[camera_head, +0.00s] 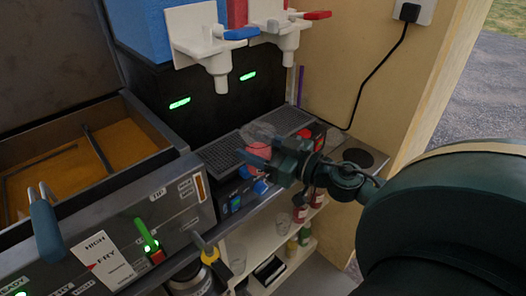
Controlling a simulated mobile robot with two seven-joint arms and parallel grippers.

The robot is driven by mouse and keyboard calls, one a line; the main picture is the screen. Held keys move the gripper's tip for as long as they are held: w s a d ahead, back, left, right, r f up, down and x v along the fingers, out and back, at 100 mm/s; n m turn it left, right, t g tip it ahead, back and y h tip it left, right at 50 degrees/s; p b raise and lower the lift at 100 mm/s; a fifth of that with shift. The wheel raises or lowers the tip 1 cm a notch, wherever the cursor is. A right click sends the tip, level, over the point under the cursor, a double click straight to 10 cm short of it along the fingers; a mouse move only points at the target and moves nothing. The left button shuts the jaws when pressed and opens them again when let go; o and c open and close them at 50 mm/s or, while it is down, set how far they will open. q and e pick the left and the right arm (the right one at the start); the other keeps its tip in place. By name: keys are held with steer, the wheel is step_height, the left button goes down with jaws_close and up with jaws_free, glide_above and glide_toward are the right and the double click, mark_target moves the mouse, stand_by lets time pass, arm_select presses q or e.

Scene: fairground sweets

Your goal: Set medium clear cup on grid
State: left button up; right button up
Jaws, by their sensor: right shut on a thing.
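A clear cup (257,131) shows faintly at the fingers of my right gripper (262,160), which is shut on it. Part of the cup is hidden by the gripper, and a pinkish-red patch shows at its lower part. The cup is in front of the slush machine's dark drip grid (216,156), near the gap before the right-hand grid section (286,121). I cannot tell whether the cup touches the grid. My left gripper is not in view.
Two white dispenser taps, one with a blue lever (241,34) and one with a red lever (317,15), hang above the grid. A fryer (150,214) stands at left. Bottles and clear cups (237,257) stand on a lower shelf. A black cable (372,75) runs down the wall.

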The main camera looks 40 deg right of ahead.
steer(key=w, duration=0.5)
steer(key=shift+w+a+f, duration=0.1)
steer(key=shift+w+a, duration=0.05)
steer(key=shift+a, duration=0.05)
steer(key=shift+w+a+f+p, duration=0.1)
steer(key=shift+w+f+p, duration=0.1)
steer(key=shift+w, duration=0.8)
steer(key=shift+w+a+f+p, duration=0.1)
steer(key=shift+w+f+p, duration=0.05)
steer(key=shift+w, duration=0.9)
steer(key=shift+w+a+f+p, duration=0.1)
steer(key=shift+w+f+p, duration=0.1)
steer(key=shift+w, duration=0.8)
steer(key=shift+f, duration=0.25)
steer(key=o, duration=1.1)
steer(key=shift+s+d+f+b, duration=0.15)
steer(key=shift+s+b, duration=0.15)
steer(key=shift+s, duration=0.05)
steer(key=b+v, duration=0.2)
steer(key=v, duration=1)
steer(key=shift+s, duration=0.25)
